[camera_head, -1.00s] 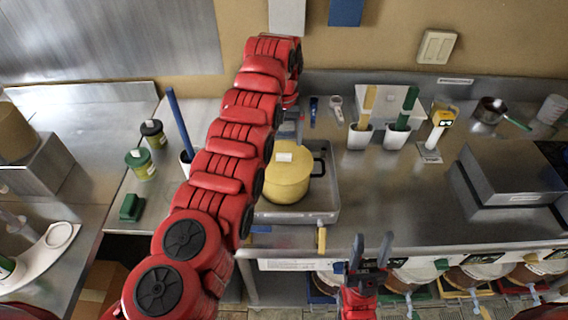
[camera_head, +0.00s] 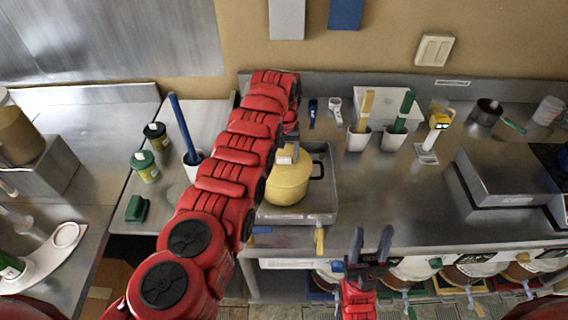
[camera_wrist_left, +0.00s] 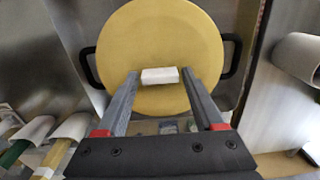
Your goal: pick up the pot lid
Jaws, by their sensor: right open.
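The pot lid (camera_wrist_left: 160,35) is a round yellow disc with a white block-shaped knob (camera_wrist_left: 160,76) at its centre. It sits on the yellow pot (camera_head: 288,188), which stands in a grey metal tray (camera_head: 326,212) on the counter. In the left wrist view, my left gripper (camera_wrist_left: 160,80) is open, with one finger on each side of the knob and a small gap at both sides. In the head view my left gripper (camera_head: 288,150) is over the lid and partly hides it. My right gripper (camera_head: 370,246) is open and empty in front of the counter edge.
White holders with a yellow-handled tool (camera_head: 367,103) and a green-handled tool (camera_head: 404,108) stand right of the pot. A white holder with a blue-handled tool (camera_head: 185,125) stands left of my left arm. The counter right of the tray has free room.

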